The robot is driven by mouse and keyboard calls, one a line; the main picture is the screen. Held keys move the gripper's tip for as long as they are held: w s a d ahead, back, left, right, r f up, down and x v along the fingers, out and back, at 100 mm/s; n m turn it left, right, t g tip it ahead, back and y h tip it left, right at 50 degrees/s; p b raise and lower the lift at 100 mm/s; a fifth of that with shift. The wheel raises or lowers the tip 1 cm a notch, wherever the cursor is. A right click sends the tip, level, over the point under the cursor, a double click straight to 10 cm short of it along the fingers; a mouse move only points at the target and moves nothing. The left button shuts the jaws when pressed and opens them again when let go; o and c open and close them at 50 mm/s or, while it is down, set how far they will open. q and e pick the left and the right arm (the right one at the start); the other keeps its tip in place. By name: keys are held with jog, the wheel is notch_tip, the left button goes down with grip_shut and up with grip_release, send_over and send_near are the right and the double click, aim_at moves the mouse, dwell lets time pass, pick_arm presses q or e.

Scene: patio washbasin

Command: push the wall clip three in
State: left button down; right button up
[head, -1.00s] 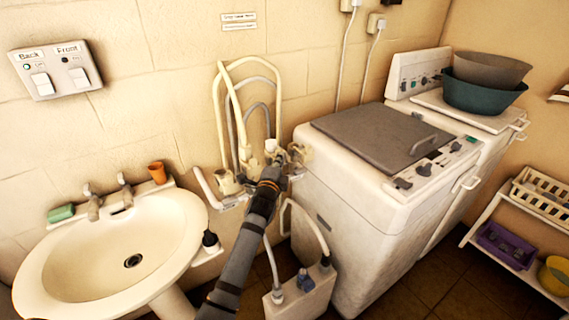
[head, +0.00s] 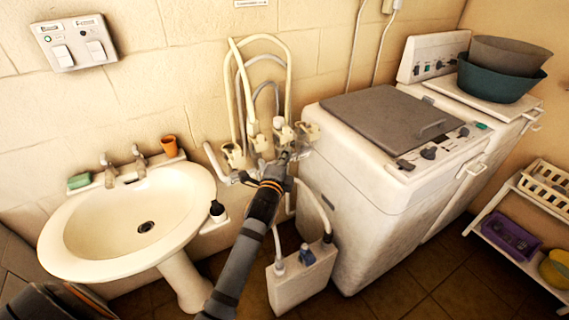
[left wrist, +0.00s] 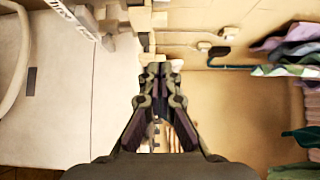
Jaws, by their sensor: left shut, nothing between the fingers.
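A row of cream wall clips (head: 258,142) sits on a rail low on the wall, with looped hoses rising from it. My left gripper (head: 276,172) is shut and empty, just in front of and below the row. Its arm comes up from the bottom of the head view. In the left wrist view its closed fingertips (left wrist: 160,70) point at pale blocky parts (left wrist: 146,42) of the row; whether they touch is unclear. My right gripper is not in view.
A washbasin (head: 85,262) stands left, with an orange cup (head: 169,146) on its rim. A washing machine (head: 350,190) stands close on the right. A white canister (head: 303,277) with hoses stands on the floor below the clips.

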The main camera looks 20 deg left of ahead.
pick_arm(q)
jog(key=s, duration=0.3)
jog(key=shift+s+d+r, duration=0.15)
jog(key=shift+d+r, duration=0.05)
jog(key=shift+d, duration=0.2)
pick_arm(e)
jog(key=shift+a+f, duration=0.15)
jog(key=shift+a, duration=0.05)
